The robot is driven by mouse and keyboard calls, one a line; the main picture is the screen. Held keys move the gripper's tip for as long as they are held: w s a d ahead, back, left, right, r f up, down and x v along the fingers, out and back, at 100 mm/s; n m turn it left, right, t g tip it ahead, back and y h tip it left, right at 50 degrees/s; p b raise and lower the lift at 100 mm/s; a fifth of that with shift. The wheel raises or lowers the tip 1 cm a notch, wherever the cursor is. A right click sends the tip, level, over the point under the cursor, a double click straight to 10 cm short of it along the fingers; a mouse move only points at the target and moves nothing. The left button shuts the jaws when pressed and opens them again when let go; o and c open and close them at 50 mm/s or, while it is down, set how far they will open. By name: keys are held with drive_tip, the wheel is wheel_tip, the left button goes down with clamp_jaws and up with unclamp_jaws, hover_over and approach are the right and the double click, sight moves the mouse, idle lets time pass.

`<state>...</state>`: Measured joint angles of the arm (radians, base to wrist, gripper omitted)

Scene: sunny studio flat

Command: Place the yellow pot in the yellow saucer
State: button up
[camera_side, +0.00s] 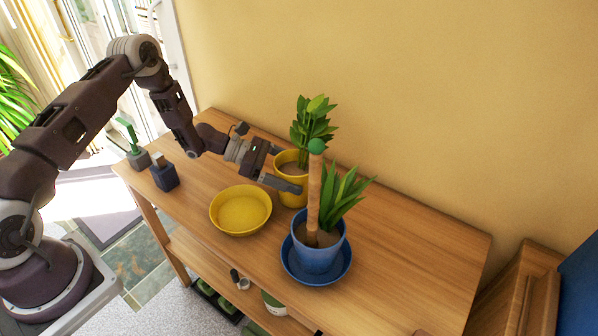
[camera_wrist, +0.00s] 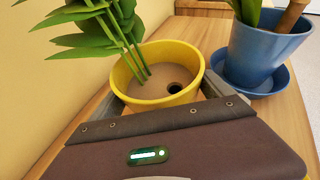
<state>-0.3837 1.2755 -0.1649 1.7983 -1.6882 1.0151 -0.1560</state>
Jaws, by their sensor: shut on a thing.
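The yellow pot (camera_side: 291,190) holds a leafy green plant and stands upright near the wall side of the wooden table. It also shows in the wrist view (camera_wrist: 157,98), with brown soil and a dark hole in it. My gripper (camera_side: 284,182) is shut on the yellow pot, one finger showing along its side. Whether the pot touches the tabletop is hard to tell. The yellow saucer (camera_side: 241,211) lies empty on the table, in front and to the left of the pot.
A blue pot (camera_side: 318,256) with a plant and a green-tipped stake stands in a blue saucer (camera_side: 290,271), close to the yellow pot. The table's right part is clear.

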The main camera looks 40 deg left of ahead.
wheel_tip(320, 180, up, 10)
drive_tip(key=shift+a+f, duration=0.1)
drive_tip(key=s+a+r+n+t+y, duration=0.1)
drive_tip(key=s+a+r, duration=0.1)
drive_tip(key=s+a, duration=0.3)
drive_tip(key=s+a+r+n+t, duration=0.1)
drive_tip(key=s+a+r, duration=0.15)
drive_tip(key=s, duration=0.45)
drive_tip(key=m, duration=0.2)
hover_over(275, 163)
drive_tip(key=w+a, duration=0.3)
wheel_tip(275, 163, down, 4)
drive_tip(key=shift+g+h, duration=0.4)
drive_tip(key=shift+g, duration=0.1)
drive_tip(key=f, duration=1)
drive_tip(key=shift+d, duration=0.25)
drive_tip(key=shift+f, duration=0.15)
